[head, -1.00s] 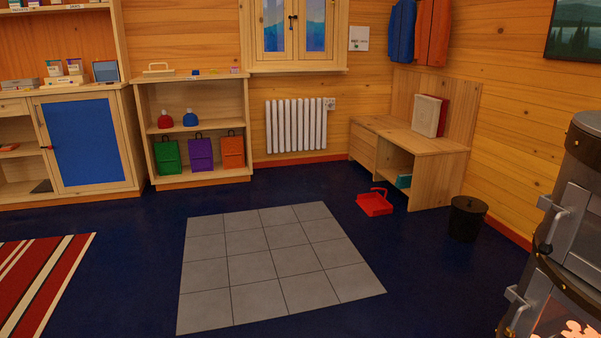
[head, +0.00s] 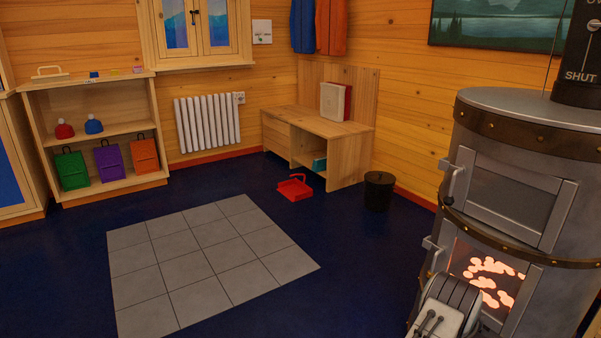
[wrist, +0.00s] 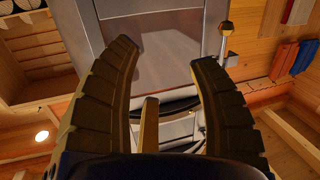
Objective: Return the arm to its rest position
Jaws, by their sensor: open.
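My gripper (wrist: 165,56) shows in the wrist view with its two dark ribbed fingers spread apart and nothing between them. Beyond the fingers is the grey metal front of the stove, with a brass-tipped handle at its right side. The gap between fingers and stove is hard to judge. In the head view, a grey and white part of my arm (head: 440,309) shows at the bottom right, in front of the stove's lower door. The gripper fingers cannot be made out there.
The stove (head: 511,184) stands close on the right, its lower window glowing. A black bin (head: 378,192), a red dustpan-like tray (head: 295,188) and a wooden bench (head: 345,148) stand behind. Grey floor tiles (head: 205,262) and blue floor on the left are clear.

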